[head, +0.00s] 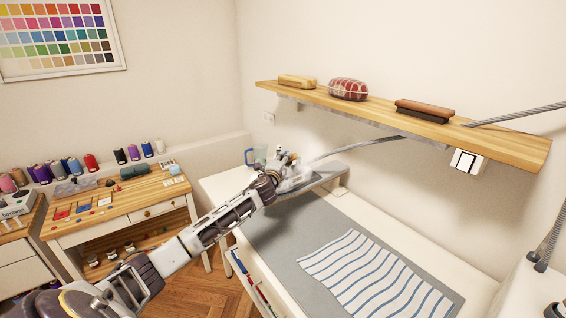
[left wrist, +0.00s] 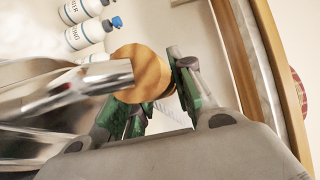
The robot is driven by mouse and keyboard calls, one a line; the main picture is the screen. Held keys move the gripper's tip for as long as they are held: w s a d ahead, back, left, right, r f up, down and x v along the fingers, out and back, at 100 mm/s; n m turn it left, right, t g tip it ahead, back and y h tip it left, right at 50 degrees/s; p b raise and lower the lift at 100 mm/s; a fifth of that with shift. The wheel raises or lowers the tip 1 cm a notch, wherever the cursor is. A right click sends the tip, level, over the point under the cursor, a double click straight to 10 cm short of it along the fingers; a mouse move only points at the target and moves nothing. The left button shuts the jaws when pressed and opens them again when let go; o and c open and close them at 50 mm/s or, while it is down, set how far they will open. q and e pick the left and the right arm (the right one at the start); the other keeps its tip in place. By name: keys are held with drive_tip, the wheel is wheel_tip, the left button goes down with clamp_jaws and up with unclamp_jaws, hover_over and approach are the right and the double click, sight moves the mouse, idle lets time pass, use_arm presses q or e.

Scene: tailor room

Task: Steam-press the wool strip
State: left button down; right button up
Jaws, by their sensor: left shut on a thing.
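A white cloth with blue stripes (head: 375,275), the only strip of cloth I see, lies flat on the grey pressing surface (head: 262,228). My left gripper (head: 272,182) is at the far end of that surface, well away from the cloth. It is shut on the iron (left wrist: 60,92), gripping its round wooden handle (left wrist: 143,72) between green fingers in the left wrist view. In the head view the iron is largely hidden by my gripper and whitish steam. It is by a grey metal rest (head: 322,181); whether they touch is unclear. My right gripper is not in view.
A wooden shelf (head: 385,107) with brushes and a red checked cushion (head: 348,89) overhangs the back. A grey hose (head: 365,147) runs below it. A blue-handled jug (head: 256,156) stands behind my gripper. Labelled bottles (left wrist: 82,33) show in the left wrist view.

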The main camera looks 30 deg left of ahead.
sight(292, 158)
use_arm(q)
drive_tip(key=shift+w+d+r, duration=0.1)
drive_tip(key=shift+w+d, duration=0.2)
drive_tip(key=shift+w, duration=0.4)
drive_tip(key=shift+w+d+r, duration=0.15)
drive_tip(key=shift+w+d, duration=0.1)
drive_tip(key=shift+w, duration=0.4)
drive_tip(key=shift+w+d+r, duration=0.1)
drive_tip(key=shift+w+d, duration=0.2)
drive_tip(key=shift+w, duration=0.4)
drive_tip(key=w+d+b, duration=0.2)
drive_tip(key=w, duration=0.3)
drive_tip(key=shift+w+d, duration=0.2)
drive_tip(key=shift+w, duration=0.1)
idle(2.1)
drive_tip(key=shift+s+d, duration=0.3)
drive_tip(key=shift+d, duration=0.4)
drive_tip(key=shift+s+d, duration=0.3)
drive_tip(key=shift+d, duration=0.35)
idle(0.9)
